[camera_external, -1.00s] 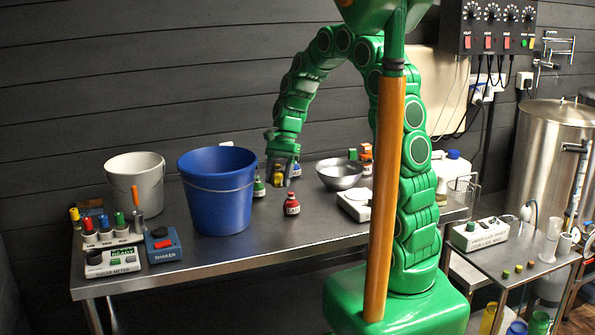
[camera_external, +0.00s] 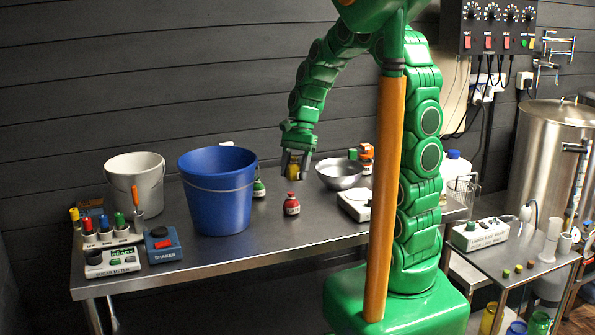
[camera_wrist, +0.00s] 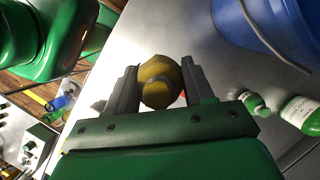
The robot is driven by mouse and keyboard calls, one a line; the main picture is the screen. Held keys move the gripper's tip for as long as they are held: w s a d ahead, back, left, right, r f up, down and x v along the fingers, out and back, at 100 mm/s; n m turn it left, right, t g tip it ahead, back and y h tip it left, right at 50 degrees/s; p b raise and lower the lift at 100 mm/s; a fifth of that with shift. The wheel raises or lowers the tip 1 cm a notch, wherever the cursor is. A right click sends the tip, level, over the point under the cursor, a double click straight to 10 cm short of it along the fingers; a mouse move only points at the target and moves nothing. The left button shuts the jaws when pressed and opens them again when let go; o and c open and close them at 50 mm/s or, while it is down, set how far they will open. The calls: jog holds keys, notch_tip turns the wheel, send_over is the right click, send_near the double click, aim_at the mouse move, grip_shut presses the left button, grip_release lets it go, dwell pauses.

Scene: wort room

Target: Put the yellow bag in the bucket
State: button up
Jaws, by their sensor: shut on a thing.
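My gripper (camera_external: 296,160) is shut on the yellow bag (camera_external: 294,172), which shows as a small rounded yellow lump between the fingers. In the wrist view the yellow bag (camera_wrist: 159,82) sits between both fingers of my gripper (camera_wrist: 158,88). The gripper is over the back of the steel table, right of the blue bucket (camera_external: 218,195). The blue bucket stands upright with its top open; its inside is mostly hidden. It also shows at the upper right of the wrist view (camera_wrist: 265,25). A white bucket (camera_external: 136,180) stands farther left.
A red bottle (camera_external: 292,205) stands in front of my gripper, and a green bottle (camera_external: 259,188) is beside the blue bucket. A metal bowl (camera_external: 340,177) is to the right. A shaker (camera_external: 162,244) and sugar meter (camera_external: 112,261) sit at the table's front left.

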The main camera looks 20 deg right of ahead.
notch_tip(320, 180, up, 10)
jog(key=shift+f, duration=0.15)
jog(key=shift+w+a+n, duration=0.3)
jog(key=shift+w+a, duration=0.05)
jog(key=shift+a, duration=0.2)
jog(key=w+a+n+g+h, duration=0.3)
jog(key=a+n, duration=0.5)
jog(key=a, duration=1.2)
jog(key=shift+t, duration=0.7)
jog(key=f, duration=1.5)
jog(key=w+f, duration=0.1)
jog(key=f, duration=0.7)
jog(key=shift+w+f, duration=0.1)
jog(key=shift+f, duration=0.05)
jog(key=shift+f, duration=0.15)
jog(key=o, duration=1.1)
jog(key=shift+o, duration=0.2)
jog(key=v, duration=1.2)
